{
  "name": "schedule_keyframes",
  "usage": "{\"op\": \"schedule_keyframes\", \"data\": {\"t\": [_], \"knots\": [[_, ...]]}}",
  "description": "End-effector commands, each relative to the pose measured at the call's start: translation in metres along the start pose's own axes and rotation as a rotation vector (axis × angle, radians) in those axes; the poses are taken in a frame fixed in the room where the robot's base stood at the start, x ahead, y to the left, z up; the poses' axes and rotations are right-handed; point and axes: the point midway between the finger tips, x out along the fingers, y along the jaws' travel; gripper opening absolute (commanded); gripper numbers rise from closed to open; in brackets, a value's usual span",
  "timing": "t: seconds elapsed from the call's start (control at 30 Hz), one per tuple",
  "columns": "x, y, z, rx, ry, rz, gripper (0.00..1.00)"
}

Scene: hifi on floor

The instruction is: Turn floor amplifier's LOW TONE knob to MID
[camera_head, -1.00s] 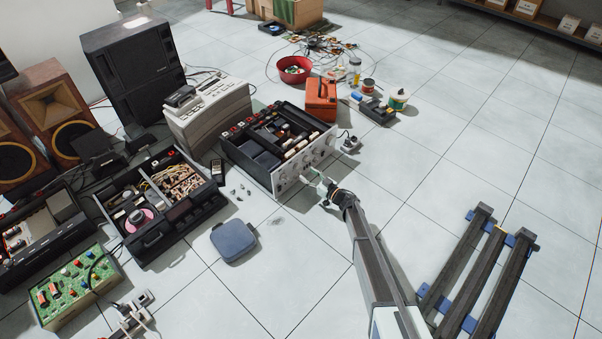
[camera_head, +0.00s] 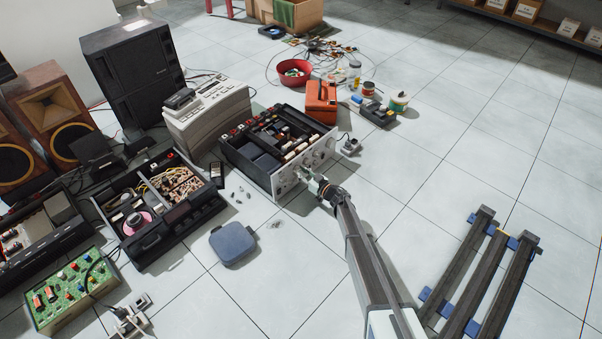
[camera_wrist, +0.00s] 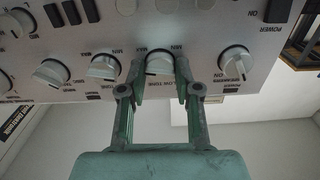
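The floor amplifier (camera_head: 272,180) has a silver front panel with a row of knobs. In the wrist view its LOW TONE knob (camera_wrist: 160,63) is pale and round, with its label below and MIN and MAX marks at its upper sides. My gripper (camera_wrist: 161,72) is at the panel, one finger on each side of this knob. The fingers are partly spread, with what looks like a narrow gap beside the knob; firm contact does not show. The knob's pointer direction is unclear. In the head view my gripper (camera_head: 308,177) hides the knob.
Other knobs (camera_wrist: 103,67) flank the LOW TONE knob, and another knob (camera_wrist: 235,63) is near the POWER label. An open device (camera_head: 165,205) stands left of the amplifier, and a blue-grey case (camera_head: 233,243) lies in front. Floor tiles to the right are mostly clear.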

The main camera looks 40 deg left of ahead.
Motion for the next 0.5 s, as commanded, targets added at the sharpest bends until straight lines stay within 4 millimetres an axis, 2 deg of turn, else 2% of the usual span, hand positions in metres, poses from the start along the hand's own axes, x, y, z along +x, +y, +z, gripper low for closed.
{"op": "schedule_keyframes", "data": {"t": [0.27,0.5], "knots": [[0.0008,-0.0001,-0.0004,-0.023,0.000,0.000,0.00],[0.0014,0.0002,-0.0014,-0.128,0.000,-0.001,0.00]]}}
